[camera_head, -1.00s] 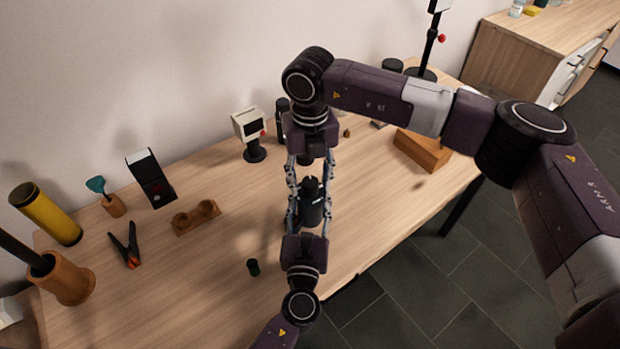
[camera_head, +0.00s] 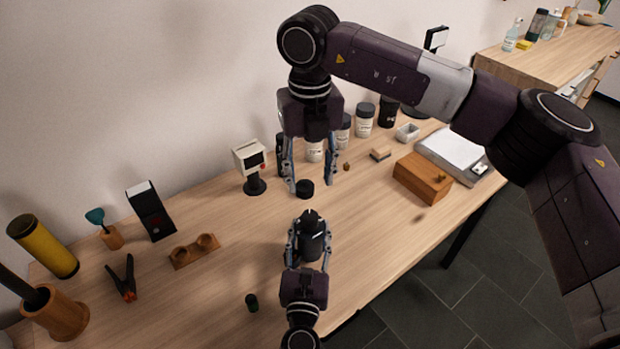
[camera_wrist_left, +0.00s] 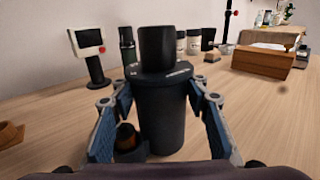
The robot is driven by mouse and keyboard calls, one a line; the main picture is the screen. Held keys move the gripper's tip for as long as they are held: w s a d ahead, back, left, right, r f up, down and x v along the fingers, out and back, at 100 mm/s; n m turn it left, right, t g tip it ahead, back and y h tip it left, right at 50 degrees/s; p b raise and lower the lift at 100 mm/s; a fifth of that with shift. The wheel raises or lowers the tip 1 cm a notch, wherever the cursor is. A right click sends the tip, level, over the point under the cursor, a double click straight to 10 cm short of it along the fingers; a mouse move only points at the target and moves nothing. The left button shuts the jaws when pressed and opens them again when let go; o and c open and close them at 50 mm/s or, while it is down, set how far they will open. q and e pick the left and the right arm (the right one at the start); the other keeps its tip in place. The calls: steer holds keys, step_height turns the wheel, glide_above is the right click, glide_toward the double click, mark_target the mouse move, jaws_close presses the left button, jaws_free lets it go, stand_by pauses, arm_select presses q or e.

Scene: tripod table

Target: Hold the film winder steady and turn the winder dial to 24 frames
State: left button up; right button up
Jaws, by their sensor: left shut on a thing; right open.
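The film winder (camera_head: 313,247) is a black cylinder upright near the table's front edge. In the left wrist view its body (camera_wrist_left: 163,122) carries a wider collar with small white marks, and the dial (camera_wrist_left: 157,48) is a black knob on top. The dial (camera_head: 309,217) also shows in the head view; its setting is too small to read. My left gripper (camera_head: 309,236) is shut on the film winder, one finger on each side. My right gripper (camera_head: 310,185) is open, fingers pointing down, above and behind the winder and apart from it.
A wooden box (camera_head: 422,178) and several jars (camera_head: 365,120) are to the right. Bare table surrounds the winder.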

arm_select(q)
steer(key=o, duration=1.5)
steer(key=shift+c, duration=0.2)
